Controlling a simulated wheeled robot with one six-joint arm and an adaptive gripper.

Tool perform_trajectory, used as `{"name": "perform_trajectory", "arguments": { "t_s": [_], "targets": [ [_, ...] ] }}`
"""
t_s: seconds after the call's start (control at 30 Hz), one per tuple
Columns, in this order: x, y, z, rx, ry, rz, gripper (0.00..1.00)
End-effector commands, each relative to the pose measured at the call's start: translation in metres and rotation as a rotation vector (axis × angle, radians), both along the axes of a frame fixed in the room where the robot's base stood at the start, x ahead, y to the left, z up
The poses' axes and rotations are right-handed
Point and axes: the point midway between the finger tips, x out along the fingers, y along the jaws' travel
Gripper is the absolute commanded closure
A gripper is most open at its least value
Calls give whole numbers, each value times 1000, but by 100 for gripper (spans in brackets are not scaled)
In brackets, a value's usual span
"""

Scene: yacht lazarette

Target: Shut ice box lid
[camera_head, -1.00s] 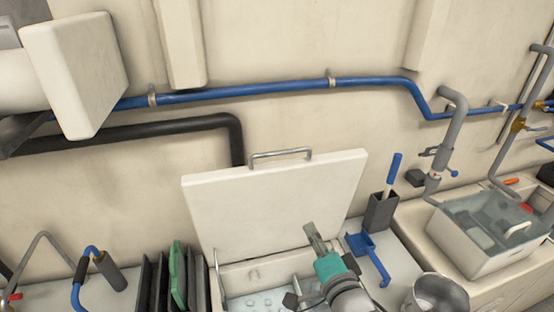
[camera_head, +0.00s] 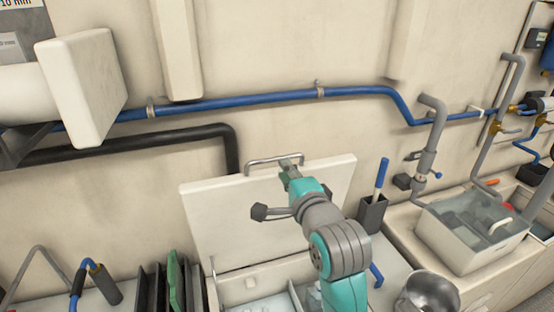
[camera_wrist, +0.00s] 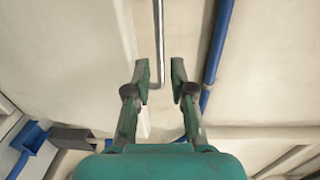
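The white ice box lid (camera_head: 230,215) stands open and upright, tilted slightly back towards the wall. Its metal bar handle (camera_head: 262,161) is along the top edge. The ice box (camera_head: 262,275) below is open, with a pale interior partly hidden by my arm. My gripper (camera_head: 290,166) is at the lid's top edge, by the right end of the handle. In the wrist view my gripper (camera_wrist: 158,70) is open, its two green fingers apart. The handle bar (camera_wrist: 158,30) runs between the fingertips there, with no finger visibly touching it.
A blue pipe (camera_head: 240,100) and a black pipe (camera_head: 150,134) run along the wall behind the lid. A grey holder (camera_head: 372,213) with a blue-handled tool stands right of the lid. A metal pot (camera_head: 428,293) and a water-filled basin (camera_head: 470,245) are further right.

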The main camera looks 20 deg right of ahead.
Motion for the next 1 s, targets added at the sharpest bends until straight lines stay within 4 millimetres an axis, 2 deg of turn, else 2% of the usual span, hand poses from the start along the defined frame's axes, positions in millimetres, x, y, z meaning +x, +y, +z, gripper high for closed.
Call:
{"name": "perform_trajectory", "arguments": {
  "t_s": [0.2, 0.4, 0.8, 0.83, 0.9, 1.0],
  "targets": [
    [39, 0, -2, -1, 1, 0, 77],
    [60, 0, -4, -1, 0, 0, 77],
    [67, 0, -4, -1, 0, 0, 77],
    [67, 0, -4, -1, 0, 0, 82],
    [67, 0, -4, -1, 0, 0, 100],
    [67, 0, -4, -1, 0, 0, 100]
  ]
}}
